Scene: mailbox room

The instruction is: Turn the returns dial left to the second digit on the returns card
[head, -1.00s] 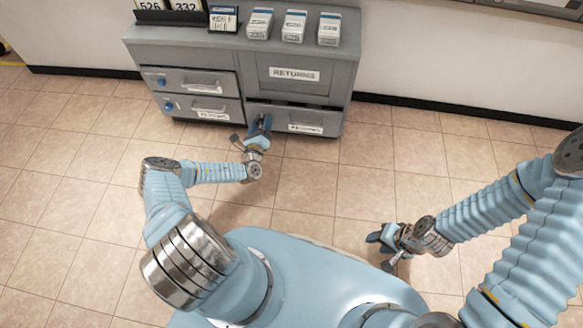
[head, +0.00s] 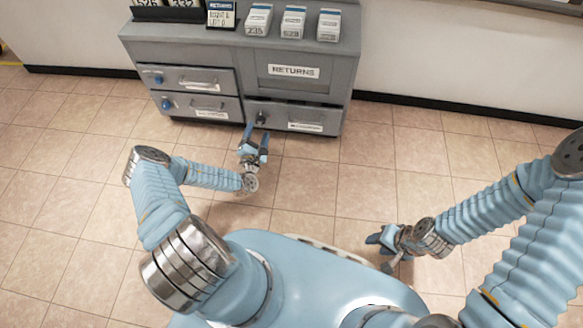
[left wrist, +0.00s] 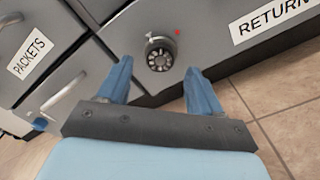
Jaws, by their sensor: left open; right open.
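The returns dial (head: 262,118) is a dark round knob on the lower right drawer front of the grey cabinet. In the left wrist view the dial (left wrist: 158,54) shows a ring of marks too small to read, with a small red mark on the panel at its upper right. My left gripper (head: 254,132) is open and empty in front of the dial, fingers on either side and apart from it. The returns card (head: 221,14) stands on the cabinet top, its lines hard to read. My right gripper (head: 371,243) is open and empty, low over the floor at the right.
The cabinet (head: 355,55) has blue-knobbed drawers (head: 200,78) at left and a large RETURNS panel (head: 293,72) above the dial's drawer. Several white boxes (head: 294,22) stand on top. The tiled floor (head: 430,160) right of the cabinet is clear.

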